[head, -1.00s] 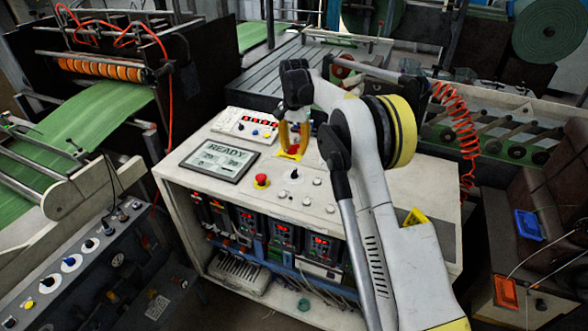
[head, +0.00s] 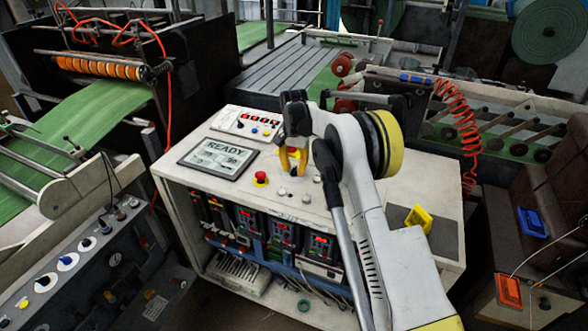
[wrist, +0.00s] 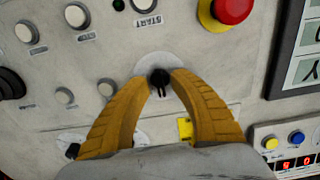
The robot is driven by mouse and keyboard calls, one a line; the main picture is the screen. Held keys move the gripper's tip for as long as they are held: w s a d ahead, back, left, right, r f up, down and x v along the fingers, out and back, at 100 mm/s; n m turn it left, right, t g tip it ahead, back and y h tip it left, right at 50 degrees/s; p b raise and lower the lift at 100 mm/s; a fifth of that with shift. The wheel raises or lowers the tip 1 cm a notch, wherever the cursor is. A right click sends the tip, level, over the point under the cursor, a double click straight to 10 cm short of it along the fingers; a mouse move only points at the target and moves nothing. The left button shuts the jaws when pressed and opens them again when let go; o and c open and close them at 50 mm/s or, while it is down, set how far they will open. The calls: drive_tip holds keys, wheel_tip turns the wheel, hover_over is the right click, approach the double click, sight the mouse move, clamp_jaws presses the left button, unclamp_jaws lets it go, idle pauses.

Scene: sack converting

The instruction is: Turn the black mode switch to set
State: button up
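The black mode switch (wrist: 159,78) is a small round knob on a white disc on the pale control panel, in the middle of the wrist view. Its narrow ridge points toward the bottom of that view. My gripper (wrist: 160,75) has its two yellow fingers on either side of the knob, tips spread about its width. Whether they touch it is unclear. In the head view my gripper (head: 293,170) points down at the panel, and its fingers hide most of the switch. Any position labels around the switch are not readable.
A red stop button (wrist: 231,8) on a yellow base is close to the switch. White push buttons (wrist: 145,5), another black knob (wrist: 9,83) and a yellow piece (wrist: 185,129) are around it. The READY display (head: 217,157) and a box of small knobs (head: 245,123) lie beyond.

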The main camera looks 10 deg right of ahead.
clamp_jaws()
drive_tip(key=shift+n, duration=0.3)
drive_tip(key=n, duration=0.4)
drive_tip(key=shift+n+b, duration=0.3)
drive_tip(key=shift+n, duration=1.9)
drive_tip(key=shift+o, duration=1.5)
unclamp_jaws()
